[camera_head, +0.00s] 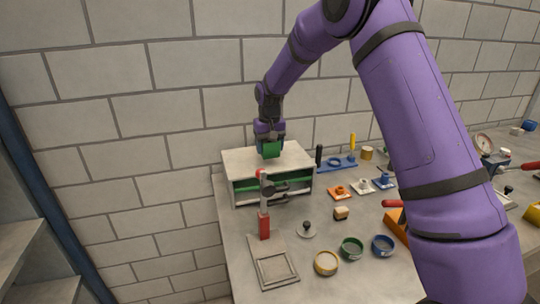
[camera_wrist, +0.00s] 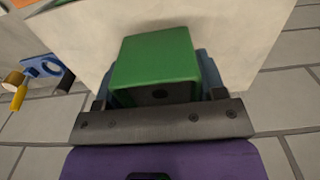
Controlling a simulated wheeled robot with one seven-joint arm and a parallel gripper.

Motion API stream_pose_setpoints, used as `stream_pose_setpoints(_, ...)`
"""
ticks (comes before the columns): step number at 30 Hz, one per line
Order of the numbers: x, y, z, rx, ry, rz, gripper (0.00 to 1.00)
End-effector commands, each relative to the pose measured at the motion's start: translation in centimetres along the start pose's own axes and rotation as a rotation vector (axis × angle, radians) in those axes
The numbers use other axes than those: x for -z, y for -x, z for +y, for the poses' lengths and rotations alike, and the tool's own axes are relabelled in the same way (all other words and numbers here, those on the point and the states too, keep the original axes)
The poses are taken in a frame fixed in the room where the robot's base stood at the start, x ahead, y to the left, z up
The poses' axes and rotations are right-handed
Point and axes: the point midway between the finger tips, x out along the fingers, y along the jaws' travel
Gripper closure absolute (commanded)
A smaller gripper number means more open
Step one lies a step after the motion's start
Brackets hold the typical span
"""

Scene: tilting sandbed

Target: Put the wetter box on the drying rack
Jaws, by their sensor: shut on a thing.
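My gripper (camera_head: 270,147) is shut on a green box (camera_head: 271,150). It holds the box over the pale top of a low cabinet (camera_head: 240,161), at the back left of the bench. I cannot tell whether the box touches that top. In the wrist view the green box (camera_wrist: 155,58) sits between the blue fingers, with a dark round spot on its near side. Its wetness cannot be told from these views. Green shapes (camera_head: 270,185) show inside the cabinet's open front. I cannot tell for sure which thing is the drying rack.
A red-handled tool (camera_head: 264,226) stands in front of the cabinet, near a flat grey frame (camera_head: 274,268). A blue holder (camera_head: 335,163) lies right of the cabinet. A brick wall is close behind.

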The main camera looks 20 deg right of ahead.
Motion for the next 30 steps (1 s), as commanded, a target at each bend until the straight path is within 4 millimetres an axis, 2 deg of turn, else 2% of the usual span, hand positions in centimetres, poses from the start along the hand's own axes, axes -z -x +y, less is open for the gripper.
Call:
stream_pose_setpoints(3,-0.2,-2.0,0.1,-0.001,-0.001,-0.005,0.67)
stream_pose_setpoints(6,-0.2,-3.1,0.1,-0.001,0.0,-0.004,0.67)
stream_pose_setpoints(18,-0.2,-3.6,0.1,-0.001,0.0,-0.002,0.67)
stream_pose_setpoints(19,-0.2,-3.6,0.1,-0.001,0.0,-0.002,0.32)
stream_pose_setpoints(21,-0.2,-3.6,0.1,-0.001,0.0,-0.002,0.16)
stream_pose_setpoints(22,-0.2,-3.6,0.1,-0.001,0.0,-0.002,0.11)
stream_pose_setpoints(30,-0.2,-3.5,0.1,-0.001,0.0,-0.002,0.11)
